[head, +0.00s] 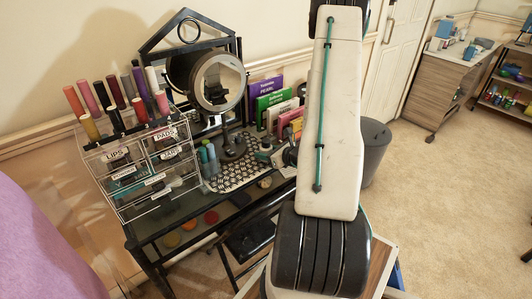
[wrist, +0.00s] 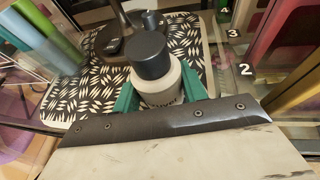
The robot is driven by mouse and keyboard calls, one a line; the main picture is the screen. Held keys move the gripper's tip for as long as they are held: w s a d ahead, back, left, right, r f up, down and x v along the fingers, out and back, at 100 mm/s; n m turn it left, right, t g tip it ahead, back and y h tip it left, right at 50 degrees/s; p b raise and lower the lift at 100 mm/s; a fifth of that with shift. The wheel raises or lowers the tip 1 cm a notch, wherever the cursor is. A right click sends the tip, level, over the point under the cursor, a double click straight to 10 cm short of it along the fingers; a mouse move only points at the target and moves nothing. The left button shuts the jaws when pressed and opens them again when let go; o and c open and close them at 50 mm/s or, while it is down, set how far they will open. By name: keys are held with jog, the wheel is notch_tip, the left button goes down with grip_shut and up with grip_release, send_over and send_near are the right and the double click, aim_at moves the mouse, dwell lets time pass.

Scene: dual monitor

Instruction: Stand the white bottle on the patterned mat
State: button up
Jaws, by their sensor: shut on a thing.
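The white bottle (wrist: 162,90) has a black cap and shows in the wrist view, between the green fingers of my gripper (wrist: 160,93). My gripper is shut on its body. The bottle looks upright. The black-and-white patterned mat (wrist: 78,85) lies behind and to the left of it; the mat also shows in the head view (head: 232,178) on the glass desk. The bottle's base is hidden by my gripper, so I cannot tell whether it touches the mat. In the head view my arm covers much of the area around my gripper.
A round mirror (head: 216,80) stands on the mat's far side. Green and blue tubes (head: 208,158) stand at its left, beside a clear drawer organiser (head: 140,165). Coloured, labelled upright items (head: 272,108) stand at the right.

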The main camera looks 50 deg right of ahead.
jog(key=shift+f, duration=0.1)
jog(key=o, duration=1)
